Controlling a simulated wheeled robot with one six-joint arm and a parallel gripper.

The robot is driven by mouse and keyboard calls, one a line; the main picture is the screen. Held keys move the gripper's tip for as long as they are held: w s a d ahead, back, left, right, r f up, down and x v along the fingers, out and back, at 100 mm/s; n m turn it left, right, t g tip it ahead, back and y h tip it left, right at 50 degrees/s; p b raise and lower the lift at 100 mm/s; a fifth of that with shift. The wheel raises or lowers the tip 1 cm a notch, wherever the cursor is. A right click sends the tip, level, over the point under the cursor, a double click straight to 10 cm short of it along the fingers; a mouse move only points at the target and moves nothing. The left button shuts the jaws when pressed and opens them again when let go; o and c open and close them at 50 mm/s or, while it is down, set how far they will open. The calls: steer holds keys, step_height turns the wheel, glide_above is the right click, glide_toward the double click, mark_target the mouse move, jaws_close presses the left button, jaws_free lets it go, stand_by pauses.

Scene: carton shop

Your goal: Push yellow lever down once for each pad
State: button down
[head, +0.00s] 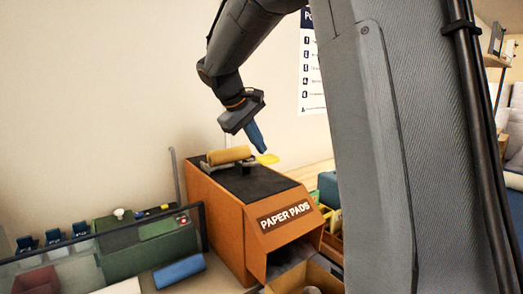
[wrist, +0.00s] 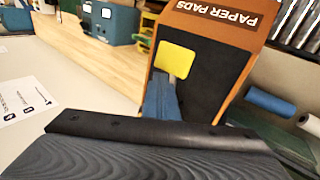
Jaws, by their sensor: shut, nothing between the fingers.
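An orange dispenser (head: 224,221) with a black top and a "PAPER PADS" label stands on the bench in the head view. Its yellow lever (head: 267,159) sticks out over the top, beside a tan roll (head: 229,155). The yellow paddle of the lever also shows in the wrist view (wrist: 174,60). My gripper (head: 262,148) has blue fingers, shut and empty, pointing down just above and left of the lever paddle. In the wrist view the fingertips (wrist: 160,84) appear near the paddle's lower edge. I cannot tell whether they touch it. Inside the dark front opening, pads are not clearly visible.
An open carton (head: 305,277) sits below the dispenser opening. Teal and yellow bins (head: 329,189) are at the right.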

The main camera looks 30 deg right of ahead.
steer(key=shift+s+d+f+b, duration=0.1)
steer(key=shift+s+f+b, duration=0.25)
steer(key=shift+f, duration=0.25)
steer(key=shift+s+d+f+b, duration=0.1)
steer(key=shift+s+f+b, duration=0.2)
steer(key=shift+f, duration=0.25)
stand_by(1.7)
steer(key=shift+a, duration=0.1)
steer(key=w+r+p, duration=0.1)
steer(key=r+p, duration=0.2)
steer(key=w+r+p, duration=0.1)
steer(key=r, duration=0.1)
steer(key=shift+w+a+r+p, duration=0.15)
steer(key=shift+w+a+p, duration=0.1)
steer(key=shift+w+p, duration=0.1)
stand_by(0.4)
steer(key=r+p, duration=0.1)
steer(key=w+r+p, duration=0.1)
steer(key=r, duration=0.1)
steer(key=w+r+p, duration=0.1)
steer(key=p, duration=0.1)
steer(key=shift+w+a+r, duration=0.2)
steer(key=shift+a, duration=0.05)
stand_by(0.3)
steer(key=shift+s, duration=0.1)
stand_by(0.7)
